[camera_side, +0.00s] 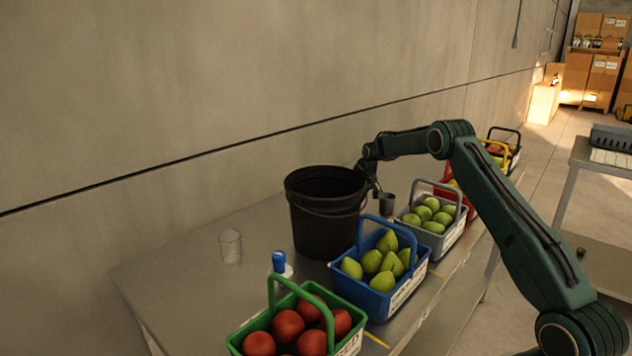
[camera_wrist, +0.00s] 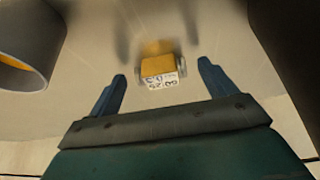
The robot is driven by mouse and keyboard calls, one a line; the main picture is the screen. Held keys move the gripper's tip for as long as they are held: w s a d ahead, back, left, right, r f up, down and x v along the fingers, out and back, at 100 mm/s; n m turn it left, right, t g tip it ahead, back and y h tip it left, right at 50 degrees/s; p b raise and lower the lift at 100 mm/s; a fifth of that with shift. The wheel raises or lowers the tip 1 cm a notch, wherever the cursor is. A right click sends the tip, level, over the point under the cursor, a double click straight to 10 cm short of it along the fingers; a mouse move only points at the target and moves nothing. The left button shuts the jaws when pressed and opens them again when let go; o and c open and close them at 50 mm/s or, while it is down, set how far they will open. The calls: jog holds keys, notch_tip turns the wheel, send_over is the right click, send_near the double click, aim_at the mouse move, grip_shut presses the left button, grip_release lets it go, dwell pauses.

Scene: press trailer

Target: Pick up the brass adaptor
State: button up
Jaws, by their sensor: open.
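A small brass-yellow block with greyish ends and a white printed label, which looks like the brass adaptor (camera_wrist: 158,50), lies on the table in the wrist view. It sits just beyond and between the two fingertips of my gripper (camera_wrist: 162,71). My gripper is open and empty, with the fingers apart on either side and no visible contact. In the side view my gripper (camera_side: 375,187) points down at the right rim of the black bucket. I cannot make out the adaptor in the side view.
A grey cup (camera_side: 387,204) stands close to my gripper, and also shows in the wrist view (camera_wrist: 30,45). The black bucket (camera_side: 322,215) is beside it. Baskets of green fruit, blue (camera_side: 380,299) and grey (camera_side: 437,238), line the front edge. A clear glass (camera_side: 231,247) stands left.

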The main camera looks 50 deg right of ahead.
jog(key=shift+w+f, duration=0.15)
jog(key=shift+f, duration=0.3)
jog(key=shift+c, duration=0.2)
jog(key=c, duration=1.1)
